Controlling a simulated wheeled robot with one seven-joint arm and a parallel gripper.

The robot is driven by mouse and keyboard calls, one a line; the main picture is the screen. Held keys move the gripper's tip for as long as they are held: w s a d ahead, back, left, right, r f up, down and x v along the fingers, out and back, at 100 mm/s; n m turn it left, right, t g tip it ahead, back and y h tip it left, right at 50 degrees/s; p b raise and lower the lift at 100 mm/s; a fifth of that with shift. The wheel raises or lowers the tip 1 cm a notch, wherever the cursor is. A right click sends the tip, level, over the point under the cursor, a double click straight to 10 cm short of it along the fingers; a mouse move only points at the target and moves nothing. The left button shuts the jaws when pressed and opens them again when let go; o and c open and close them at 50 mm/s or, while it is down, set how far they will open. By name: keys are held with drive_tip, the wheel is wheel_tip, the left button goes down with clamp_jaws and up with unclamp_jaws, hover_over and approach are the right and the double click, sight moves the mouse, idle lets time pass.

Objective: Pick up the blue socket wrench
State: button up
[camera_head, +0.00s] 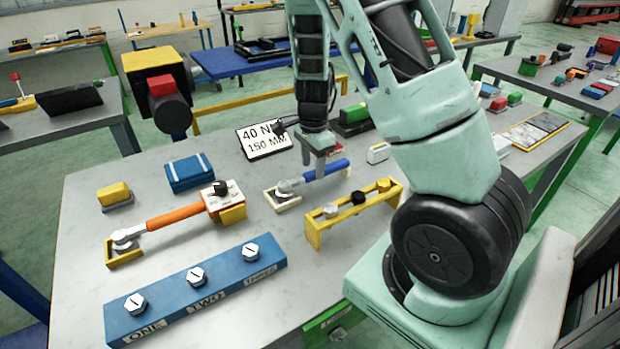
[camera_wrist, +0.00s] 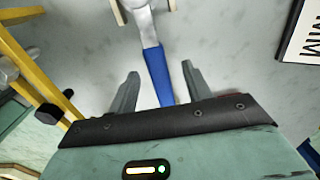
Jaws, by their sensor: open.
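The blue socket wrench (camera_head: 325,169) lies on the grey table with its metal head in a small pale wooden holder (camera_head: 283,202). In the wrist view its blue handle (camera_wrist: 157,72) runs between my gripper's two fingers. My gripper (camera_head: 321,172) points down at the handle, with its fingers apart on either side of it. In the wrist view, my gripper (camera_wrist: 160,82) shows a clear gap between each finger and the handle. The handle's near end is hidden behind the gripper body.
A yellow rack (camera_head: 352,213) with several sockets stands close in front of the wrench. An orange wrench (camera_head: 178,217) lies to the left. A blue block (camera_head: 194,293) with bolts lies at the front. A sign (camera_head: 264,140) stands behind.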

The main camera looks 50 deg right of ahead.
sight(314, 171)
wheel_tip(314, 171, down, 5)
drive_tip(key=shift+s+r, duration=0.1)
drive_tip(key=shift+s, duration=0.05)
clamp_jaws()
drive_tip(key=shift+r, duration=0.1)
